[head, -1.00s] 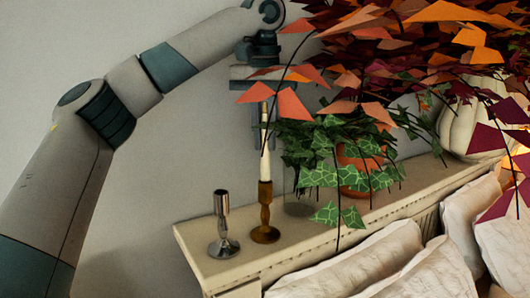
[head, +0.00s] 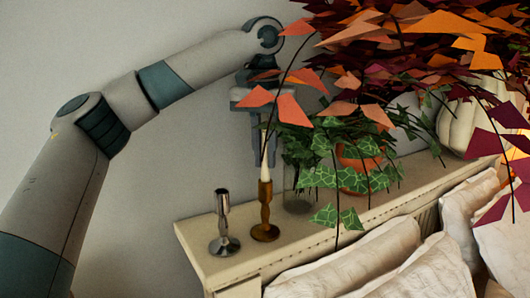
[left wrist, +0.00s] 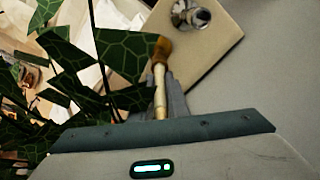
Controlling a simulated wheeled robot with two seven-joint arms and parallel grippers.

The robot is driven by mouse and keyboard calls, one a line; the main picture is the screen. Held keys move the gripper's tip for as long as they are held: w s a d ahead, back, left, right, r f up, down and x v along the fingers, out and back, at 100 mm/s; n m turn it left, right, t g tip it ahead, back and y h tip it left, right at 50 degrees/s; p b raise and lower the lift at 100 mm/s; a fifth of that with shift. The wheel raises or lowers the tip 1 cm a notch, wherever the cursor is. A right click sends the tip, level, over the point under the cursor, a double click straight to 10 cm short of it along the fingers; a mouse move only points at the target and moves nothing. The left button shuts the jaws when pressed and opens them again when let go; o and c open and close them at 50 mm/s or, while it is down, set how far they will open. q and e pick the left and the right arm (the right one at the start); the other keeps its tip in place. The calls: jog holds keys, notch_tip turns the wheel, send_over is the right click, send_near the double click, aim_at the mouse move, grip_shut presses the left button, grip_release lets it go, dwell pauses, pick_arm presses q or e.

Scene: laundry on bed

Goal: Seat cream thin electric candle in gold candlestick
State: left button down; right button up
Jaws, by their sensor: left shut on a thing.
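The gold candlestick (head: 264,222) stands upright on the shelf near its left end. The cream thin candle (head: 265,170) is upright above it, its lower end at the candlestick's cup; how deep it sits I cannot tell. My left gripper (head: 264,157) points down from above and is shut on the candle. In the left wrist view the candle (left wrist: 160,92) lies between the fingers (left wrist: 160,98), in line with the gold candlestick (left wrist: 162,50). My right gripper is out of view.
A silver candlestick (head: 223,232) stands close to the left of the gold one. A glass jar (head: 298,188) and an ivy plant in an orange pot (head: 357,178) stand to the right. Orange leaves (head: 290,108) overhang the gripper. White pillows (head: 360,262) lie in front.

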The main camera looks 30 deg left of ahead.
pick_arm(q)
jog(key=c, duration=1.7)
grip_release()
jog(key=shift+a, duration=0.1)
jog(key=shift+r, duration=0.1)
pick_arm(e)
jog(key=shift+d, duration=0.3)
pick_arm(q)
jog(key=r, duration=0.4)
jog(key=s+r, duration=0.1)
jog(key=r, duration=0.3)
jog(key=r+b, duration=0.1)
jog(key=r, duration=0.3)
jog(key=shift+s+d, duration=0.2)
jog(key=shift+d, duration=0.05)
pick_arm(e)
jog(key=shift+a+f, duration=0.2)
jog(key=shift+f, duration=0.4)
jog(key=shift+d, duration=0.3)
pick_arm(q)
jog(key=shift+f, duration=0.15)
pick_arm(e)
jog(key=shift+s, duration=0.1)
